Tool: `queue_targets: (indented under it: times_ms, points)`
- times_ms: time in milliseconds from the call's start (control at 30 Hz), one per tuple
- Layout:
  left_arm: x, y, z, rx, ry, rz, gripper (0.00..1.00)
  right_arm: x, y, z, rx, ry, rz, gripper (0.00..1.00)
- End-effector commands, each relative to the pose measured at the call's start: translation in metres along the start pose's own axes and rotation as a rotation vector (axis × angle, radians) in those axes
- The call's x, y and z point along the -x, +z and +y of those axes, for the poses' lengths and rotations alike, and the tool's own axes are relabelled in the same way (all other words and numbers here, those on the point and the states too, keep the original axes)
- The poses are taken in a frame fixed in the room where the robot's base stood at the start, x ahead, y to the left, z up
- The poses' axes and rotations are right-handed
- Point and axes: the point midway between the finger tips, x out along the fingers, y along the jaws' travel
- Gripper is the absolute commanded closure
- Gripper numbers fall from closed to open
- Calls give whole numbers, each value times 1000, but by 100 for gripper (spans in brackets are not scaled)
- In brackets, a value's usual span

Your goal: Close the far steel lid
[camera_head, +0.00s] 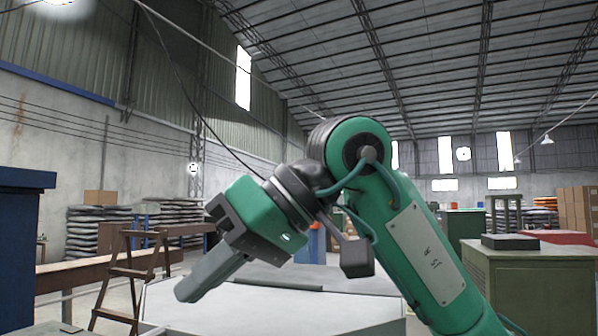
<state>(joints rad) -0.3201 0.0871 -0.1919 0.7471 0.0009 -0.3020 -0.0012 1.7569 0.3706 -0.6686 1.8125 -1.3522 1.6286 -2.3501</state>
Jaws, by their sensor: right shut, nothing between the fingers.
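My right gripper (187,291) hangs from the green arm that comes in from the lower right. Its grey fingers are together and empty, pointing down and left. Below it is a wide pale flat-topped surface (270,309) at the bottom of the view. Dark grey flat panels (345,278) lie along its far side, behind my right arm's wrist. I cannot tell for sure whether one of these panels is the far steel lid, or whether it is open or shut. The gripper appears above the left part of the pale surface; contact cannot be made out. My left gripper is out of view.
A brown wooden stepladder (128,273) stands at left, beside a long brown bench (80,272). A dark blue cabinet (20,250) is at the left edge. A green-grey cabinet (535,290) with a dark box (510,242) on top stands at right. Stacked materials line the back.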

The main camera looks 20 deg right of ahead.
Motion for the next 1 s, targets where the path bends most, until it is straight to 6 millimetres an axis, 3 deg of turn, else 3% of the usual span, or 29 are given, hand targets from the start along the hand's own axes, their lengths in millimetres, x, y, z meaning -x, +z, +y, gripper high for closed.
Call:
queue_targets:
  times_ms: [300,1000]
  points:
    - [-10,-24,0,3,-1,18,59,-26,26,6,103,104,-1,100]
    - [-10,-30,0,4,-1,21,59,-35,35,8,130,131,-17,100]
